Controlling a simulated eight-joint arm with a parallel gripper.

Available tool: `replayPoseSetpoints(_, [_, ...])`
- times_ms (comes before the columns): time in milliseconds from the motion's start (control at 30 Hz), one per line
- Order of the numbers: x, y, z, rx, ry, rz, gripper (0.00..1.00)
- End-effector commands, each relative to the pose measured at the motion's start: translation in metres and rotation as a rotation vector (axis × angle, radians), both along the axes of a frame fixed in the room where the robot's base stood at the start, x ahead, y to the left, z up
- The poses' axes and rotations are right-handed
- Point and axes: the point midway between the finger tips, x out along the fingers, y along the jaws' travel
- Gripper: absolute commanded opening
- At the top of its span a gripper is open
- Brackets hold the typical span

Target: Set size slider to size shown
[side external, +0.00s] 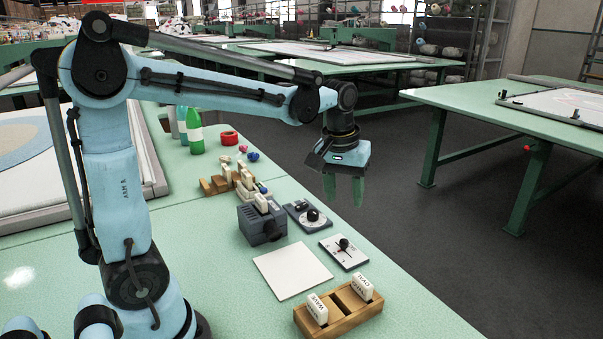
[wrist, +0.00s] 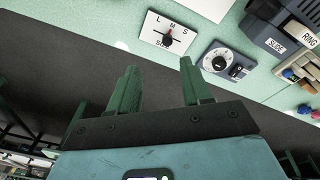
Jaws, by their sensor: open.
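The size slider is a white plate (side external: 343,254) with a black knob (side external: 344,243), lying flat on the green table. In the wrist view the plate (wrist: 181,47) carries the letters L, M and S, and its dark knob (wrist: 167,39) stands near the middle of its slot, about under M. My gripper (side external: 343,195) is open and empty, its green fingers pointing down, above the table side and apart from the knob. In the wrist view the fingers (wrist: 158,66) lie below the plate in the picture. I cannot make out any display of a size.
A dial plate (side external: 296,208) and a grey box (side external: 252,223) sit just behind the slider. A blank white sheet (side external: 290,272) and a wooden holder (side external: 338,325) with two white tags are in front. Green bottles (side external: 194,132) stand farther back. Dark floor lies right of the table edge.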

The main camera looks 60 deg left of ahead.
Motion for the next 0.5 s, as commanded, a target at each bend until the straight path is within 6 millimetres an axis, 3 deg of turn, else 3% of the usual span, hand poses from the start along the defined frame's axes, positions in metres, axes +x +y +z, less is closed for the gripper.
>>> replayPoseSetpoints(200, [0.024, 0.018, -0.013, -0.027, 0.110, 0.144, 0.49])
replayPoseSetpoints(500, [0.030, 0.022, -0.026, -0.035, 0.148, 0.190, 0.49])
